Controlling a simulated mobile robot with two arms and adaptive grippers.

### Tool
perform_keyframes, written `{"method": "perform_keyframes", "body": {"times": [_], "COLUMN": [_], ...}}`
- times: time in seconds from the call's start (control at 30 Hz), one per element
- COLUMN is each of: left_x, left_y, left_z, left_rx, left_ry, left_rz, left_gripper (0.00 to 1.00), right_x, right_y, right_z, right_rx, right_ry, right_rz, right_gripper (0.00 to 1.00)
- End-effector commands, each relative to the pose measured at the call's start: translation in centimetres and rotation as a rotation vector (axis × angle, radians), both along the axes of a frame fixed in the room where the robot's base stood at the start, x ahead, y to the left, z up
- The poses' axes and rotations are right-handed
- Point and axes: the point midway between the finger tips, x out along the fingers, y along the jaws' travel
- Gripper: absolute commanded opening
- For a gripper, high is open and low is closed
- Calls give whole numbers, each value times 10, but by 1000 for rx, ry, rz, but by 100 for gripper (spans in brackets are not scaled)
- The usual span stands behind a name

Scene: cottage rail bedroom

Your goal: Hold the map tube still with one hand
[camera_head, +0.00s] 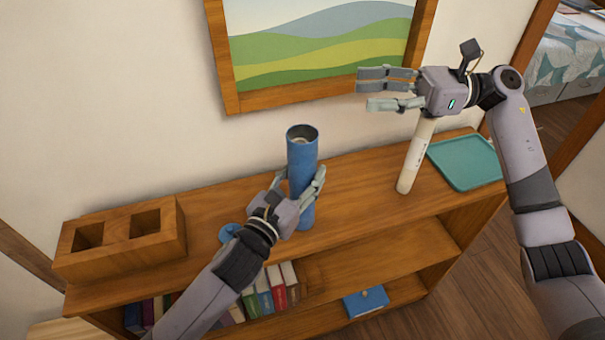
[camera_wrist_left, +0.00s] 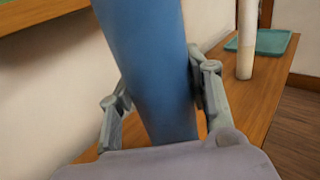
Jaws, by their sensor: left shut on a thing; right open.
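The blue map tube (camera_head: 302,150) stands upright on the wooden shelf top, with its open upper end showing. My left gripper (camera_head: 306,185) is shut around the tube's middle. In the left wrist view the tube (camera_wrist_left: 150,60) fills the middle, with a finger on each side of it. My right gripper (camera_head: 388,90) is open and empty, raised in front of the wall at the right, above the shelf top and away from the tube.
A cream cylinder (camera_head: 415,158) stands below my right gripper, beside a teal tray (camera_head: 465,160). A wooden block with two square holes (camera_head: 120,243) is at the left. A small blue object (camera_head: 229,233) lies partly behind my left arm.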

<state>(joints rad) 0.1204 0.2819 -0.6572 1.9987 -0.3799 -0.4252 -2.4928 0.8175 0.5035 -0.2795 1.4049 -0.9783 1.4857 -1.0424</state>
Motion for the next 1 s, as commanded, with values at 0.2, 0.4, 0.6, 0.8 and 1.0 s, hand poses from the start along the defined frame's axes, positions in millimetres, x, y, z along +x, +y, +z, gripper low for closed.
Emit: {"method": "perform_keyframes", "body": {"times": [0.2, 0.4, 0.6, 0.8, 1.0], "left_x": [0, 0, 0, 0, -7], "left_y": [0, 0, 0, 0, 4], "left_z": [0, 0, 0, 0, -1], "left_rx": [0, 0, 0, 0, 1], "left_ry": [0, 0, 0, 0, 2], "left_rz": [0, 0, 0, 0, 0], "left_gripper": [13, 56, 69, 69, 69], "right_x": [0, 0, 0, 0, 0], "right_y": [-1, 0, 0, 0, 0], "right_z": [0, 0, 0, 0, 0], "right_rx": [0, 1, 1, 1, 1], "right_ry": [0, 0, 1, 1, 1], "right_rz": [0, 0, 0, 0, 0], "right_gripper": [53, 53, 53, 53, 53]}}
